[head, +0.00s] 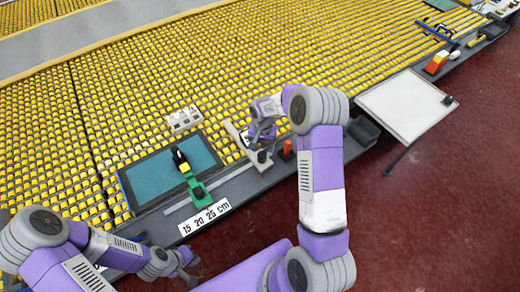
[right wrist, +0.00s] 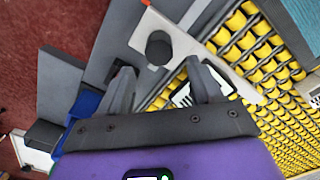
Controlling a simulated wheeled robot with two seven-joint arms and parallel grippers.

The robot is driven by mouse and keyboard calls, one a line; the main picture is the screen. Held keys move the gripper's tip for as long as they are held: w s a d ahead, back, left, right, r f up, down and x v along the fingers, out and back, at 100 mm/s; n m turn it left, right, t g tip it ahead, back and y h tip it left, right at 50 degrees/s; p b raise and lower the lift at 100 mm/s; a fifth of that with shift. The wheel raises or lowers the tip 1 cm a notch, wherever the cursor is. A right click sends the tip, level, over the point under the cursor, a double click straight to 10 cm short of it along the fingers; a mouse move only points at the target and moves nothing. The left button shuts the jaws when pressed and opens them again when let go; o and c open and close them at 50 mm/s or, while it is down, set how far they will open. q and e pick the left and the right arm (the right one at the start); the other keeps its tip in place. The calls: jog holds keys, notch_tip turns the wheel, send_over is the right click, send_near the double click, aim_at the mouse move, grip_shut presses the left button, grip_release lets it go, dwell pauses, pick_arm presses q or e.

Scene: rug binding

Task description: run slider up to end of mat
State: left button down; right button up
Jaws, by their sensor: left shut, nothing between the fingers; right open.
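A teal mat (head: 145,181) with a dark border lies on the grey bench at left centre. A pale slider plate (head: 233,132) with a dark round knob (head: 262,157) stands to the right of the mat, at the end of a grey rail. In the right wrist view the pale plate (right wrist: 180,42) and its knob (right wrist: 159,47) lie beyond my fingertips. My right gripper (head: 263,140) is open over the plate, and its spread fingers (right wrist: 163,80) show nothing held. My left gripper (head: 188,270) is shut and empty at the lower left, apart from the mat.
A green tool with a black handle (head: 194,187) lies across the mat's right part. A number strip (head: 205,217) lies in front of the rail. A red-orange object (head: 287,147), a grey bin (head: 364,131) and a white board (head: 408,106) are to the right. Yellow rollers fill the back.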

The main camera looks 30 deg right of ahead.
aim_at(262, 153)
pick_arm(q)
jog(key=shift+s, duration=0.1)
pick_arm(e)
notch_tip(262, 153, down, 6)
jog(key=shift+s+r, duration=0.1)
